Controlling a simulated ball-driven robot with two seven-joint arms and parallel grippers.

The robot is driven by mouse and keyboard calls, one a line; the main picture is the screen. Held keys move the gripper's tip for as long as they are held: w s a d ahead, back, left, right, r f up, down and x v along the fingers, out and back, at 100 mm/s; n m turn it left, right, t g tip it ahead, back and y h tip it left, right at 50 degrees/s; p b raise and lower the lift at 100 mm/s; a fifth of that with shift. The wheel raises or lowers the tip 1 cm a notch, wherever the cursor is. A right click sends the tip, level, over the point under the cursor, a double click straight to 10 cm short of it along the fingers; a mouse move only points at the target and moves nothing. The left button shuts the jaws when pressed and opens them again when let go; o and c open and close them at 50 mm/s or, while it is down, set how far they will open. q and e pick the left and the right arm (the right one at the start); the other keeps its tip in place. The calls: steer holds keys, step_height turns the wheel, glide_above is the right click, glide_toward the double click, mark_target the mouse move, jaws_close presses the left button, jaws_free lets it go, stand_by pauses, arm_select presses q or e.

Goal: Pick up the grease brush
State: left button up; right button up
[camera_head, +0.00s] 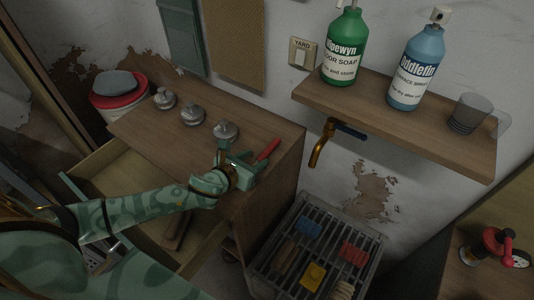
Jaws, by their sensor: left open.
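A red-handled tool (267,149) lies on the wooden cabinet top (180,143), near its right edge. It may be the grease brush, but its other end is hidden by my left gripper, so I cannot tell for certain. My left gripper (241,164) is open at the near right part of the cabinet top, just left of the red handle. I cannot tell whether it touches the tool. My right gripper is not in view.
Several metal knob-like objects (194,117) stand on the cabinet top. An open drawer (107,159) lies below my left arm. A slatted rack (321,234) holds several small brushes or blocks. A shelf (405,118) with bottles and a brass tap (321,146) are at right.

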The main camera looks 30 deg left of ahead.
mark_target(263, 154)
arm_select(q)
steer(key=b+x, duration=0.1)
steer(key=x, duration=0.1)
steer(key=b+x, duration=0.1)
steer(key=x, duration=0.2)
steer(key=shift+s+f, duration=0.1)
steer(key=shift+f, duration=0.15)
steer(key=shift+r, duration=0.15)
steer(key=c, duration=0.9)
jaws_close()
